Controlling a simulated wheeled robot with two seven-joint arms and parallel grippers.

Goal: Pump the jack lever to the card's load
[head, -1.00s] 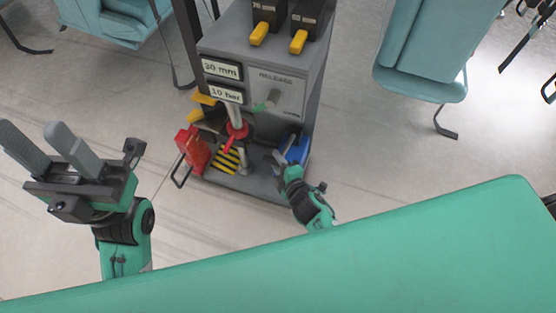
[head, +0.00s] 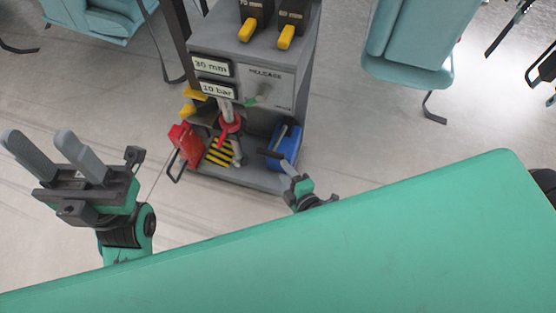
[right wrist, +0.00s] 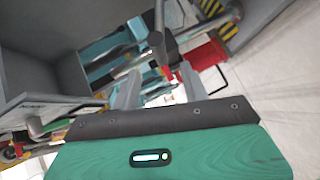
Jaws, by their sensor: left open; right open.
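The grey jack stand (head: 238,52) shows a "30 mm" display (head: 211,67) and a "10 bar" display (head: 217,89). A metal column with a red collar (head: 230,126) stands in its lower bay. A dark bar (head: 270,153), apparently the jack lever's end, shows in front of a blue box. In the right wrist view, a dark cylindrical grip (right wrist: 159,46) lies just beyond the fingertips. My right gripper (head: 286,168) is open near the bar, with nothing seen held. My left gripper (head: 48,146) is open and empty, left of the stand. I cannot make out a load card.
Yellow-handled black units (head: 254,15) stand on top. Teal seats (head: 408,45) are behind. Clear floor lies between.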

